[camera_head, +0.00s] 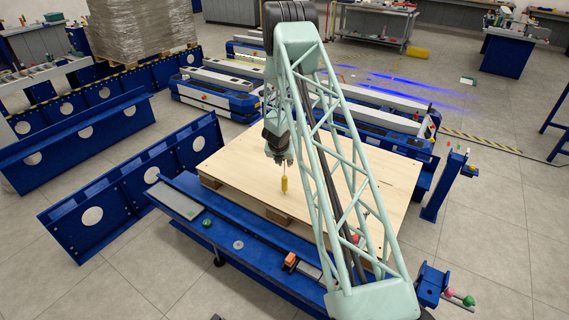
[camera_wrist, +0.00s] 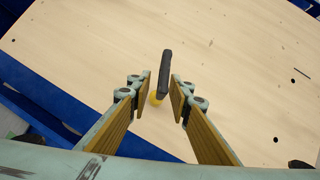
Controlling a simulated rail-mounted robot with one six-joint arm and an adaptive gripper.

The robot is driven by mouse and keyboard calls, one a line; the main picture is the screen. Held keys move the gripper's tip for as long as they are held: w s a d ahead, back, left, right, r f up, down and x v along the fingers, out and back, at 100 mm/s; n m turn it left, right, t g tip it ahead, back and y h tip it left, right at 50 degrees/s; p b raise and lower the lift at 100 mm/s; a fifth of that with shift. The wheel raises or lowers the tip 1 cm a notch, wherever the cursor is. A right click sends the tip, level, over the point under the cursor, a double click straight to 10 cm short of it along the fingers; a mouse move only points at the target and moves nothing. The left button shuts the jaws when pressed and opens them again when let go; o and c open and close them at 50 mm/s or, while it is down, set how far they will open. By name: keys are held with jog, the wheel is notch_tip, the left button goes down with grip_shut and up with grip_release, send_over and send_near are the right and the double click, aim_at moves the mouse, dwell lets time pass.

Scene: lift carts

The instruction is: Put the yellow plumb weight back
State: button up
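The yellow plumb weight (camera_head: 284,184) hangs upright on a thin line below my gripper (camera_head: 284,161), over the pale wooden board. In the wrist view a dark bar (camera_wrist: 165,70) lies between the tips of my gripper (camera_wrist: 161,80). The yellow weight (camera_wrist: 156,98) shows in part below it, partly hidden by the bar and left finger. My gripper appears shut on the dark bar that carries the weight, though finger contact is hard to make out. The gap between weight and board cannot be told exactly.
The wooden board (camera_head: 235,160) lies on a blue lift cart, mostly bare. A blue rail (camera_head: 240,248) with small items runs along its front.

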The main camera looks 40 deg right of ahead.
jog(key=shift+r, duration=0.1)
jog(key=v, duration=1.2)
dwell(0.7)
